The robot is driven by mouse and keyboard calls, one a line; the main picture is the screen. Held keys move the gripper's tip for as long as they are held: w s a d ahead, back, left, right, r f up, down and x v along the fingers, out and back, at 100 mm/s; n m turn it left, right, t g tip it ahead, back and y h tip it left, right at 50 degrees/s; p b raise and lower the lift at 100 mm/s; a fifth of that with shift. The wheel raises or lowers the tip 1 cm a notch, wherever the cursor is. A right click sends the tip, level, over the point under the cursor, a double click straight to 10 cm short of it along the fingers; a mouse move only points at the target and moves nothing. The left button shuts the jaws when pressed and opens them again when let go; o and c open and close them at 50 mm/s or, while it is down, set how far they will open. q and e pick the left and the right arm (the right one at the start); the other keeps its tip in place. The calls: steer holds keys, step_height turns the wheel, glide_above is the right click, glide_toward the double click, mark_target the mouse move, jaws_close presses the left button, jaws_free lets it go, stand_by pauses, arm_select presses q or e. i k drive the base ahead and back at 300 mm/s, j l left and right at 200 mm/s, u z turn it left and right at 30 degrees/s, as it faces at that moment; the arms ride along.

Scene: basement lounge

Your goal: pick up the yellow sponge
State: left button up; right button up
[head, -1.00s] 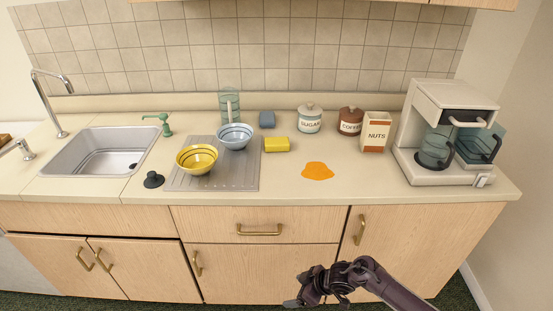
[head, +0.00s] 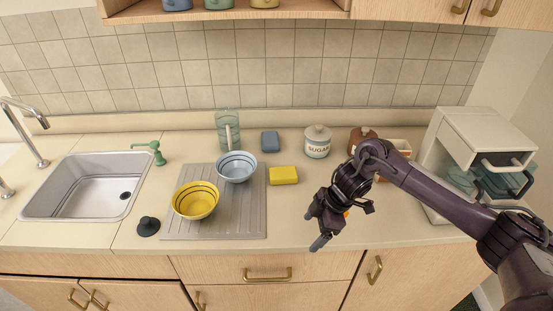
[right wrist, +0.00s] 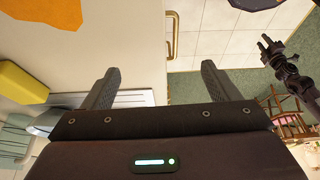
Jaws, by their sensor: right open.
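The yellow sponge (head: 283,175) lies flat on the counter, just right of the ribbed drainboard. It also shows at the left edge of the right wrist view (right wrist: 22,82). My right gripper (head: 314,228) is open and empty above the counter's front part, to the right of the sponge and nearer the front edge. Its two spread fingers show in the right wrist view (right wrist: 160,85) with nothing between them. My left gripper (right wrist: 268,46) appears small at the right of the right wrist view; its jaws are too small to judge.
A yellow bowl (head: 195,201) and a blue bowl (head: 236,167) stand on the drainboard (head: 240,222). A blue sponge (head: 270,141) lies behind the yellow one. A sugar jar (head: 317,142) stands at the back. An orange spill (right wrist: 45,8) is partly hidden behind my right arm in the head view.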

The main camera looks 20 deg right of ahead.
mark_target(280, 175)
steer(key=i, duration=0.95)
